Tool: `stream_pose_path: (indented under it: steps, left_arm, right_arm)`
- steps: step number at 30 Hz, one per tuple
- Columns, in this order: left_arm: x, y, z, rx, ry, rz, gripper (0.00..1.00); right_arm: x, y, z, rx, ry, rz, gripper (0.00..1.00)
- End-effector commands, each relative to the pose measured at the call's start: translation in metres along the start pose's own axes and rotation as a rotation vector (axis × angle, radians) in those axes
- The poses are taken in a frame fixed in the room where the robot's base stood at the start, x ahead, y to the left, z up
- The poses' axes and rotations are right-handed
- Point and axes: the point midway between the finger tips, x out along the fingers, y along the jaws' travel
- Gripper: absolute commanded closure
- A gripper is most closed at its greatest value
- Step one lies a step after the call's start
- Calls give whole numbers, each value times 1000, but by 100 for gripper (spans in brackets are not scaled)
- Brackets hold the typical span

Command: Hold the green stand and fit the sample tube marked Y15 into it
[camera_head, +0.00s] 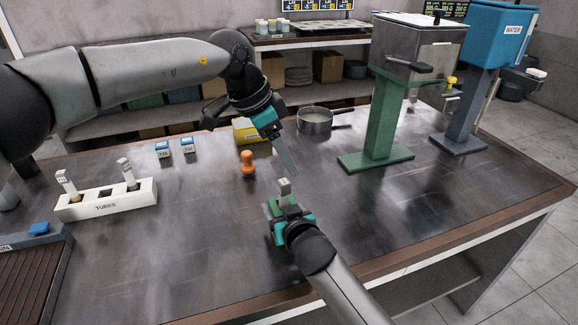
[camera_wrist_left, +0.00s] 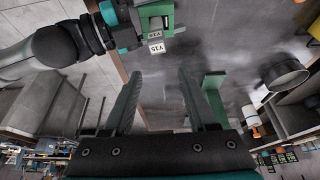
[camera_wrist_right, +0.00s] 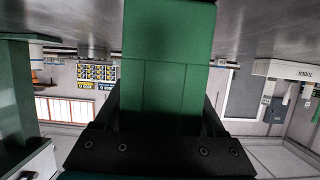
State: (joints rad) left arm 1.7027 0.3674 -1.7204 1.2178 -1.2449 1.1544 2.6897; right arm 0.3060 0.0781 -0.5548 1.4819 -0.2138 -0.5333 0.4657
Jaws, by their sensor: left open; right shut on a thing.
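The small green stand (camera_head: 288,203) is over the table's front middle, gripped by my right gripper (camera_head: 279,215). Its green side fills the middle of the right wrist view (camera_wrist_right: 166,60). The sample tube marked Y15 (camera_wrist_left: 156,42) stands in the green stand, label end outward; its pale top (camera_head: 284,186) rises above the stand in the head view. How deep it sits is hidden. My left gripper (camera_head: 290,166) is open and empty just above and beside the tube. In the left wrist view its fingers (camera_wrist_left: 158,80) are spread apart, with the tube beyond their tips.
A white rack marked TUBES (camera_head: 110,207) holds two labelled tubes at the left. Two blue-topped blocks (camera_head: 175,147), an orange knobbed piece (camera_head: 248,164), a yellow block (camera_head: 252,131) and a metal pan (camera_head: 316,123) stand behind. A tall green machine (camera_head: 385,120) stands at right. The table's right front is clear.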

Motion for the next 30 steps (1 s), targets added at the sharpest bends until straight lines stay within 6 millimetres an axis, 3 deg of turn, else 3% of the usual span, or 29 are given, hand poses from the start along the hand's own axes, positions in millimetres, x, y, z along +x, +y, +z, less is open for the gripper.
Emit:
stream_pose_path:
  steps: [6,12,18,28,29,30]
  left_arm:
    - [-52,-1,-1,2,2,-3,42]
    - [-84,0,0,2,1,-1,42]
    - [-96,0,0,3,1,1,42]
    - [-96,0,0,3,1,1,42]
    - [-96,0,0,3,1,1,42]
    - [-96,0,0,3,1,1,42]
  right_arm:
    - [0,0,1,0,-3,1,87]
    - [0,0,1,0,-3,1,87]
    - [0,0,1,0,-3,1,87]
    - [0,0,1,0,-3,1,87]
    - [0,0,1,0,-3,1,27]
    - [0,0,1,0,-3,1,22]
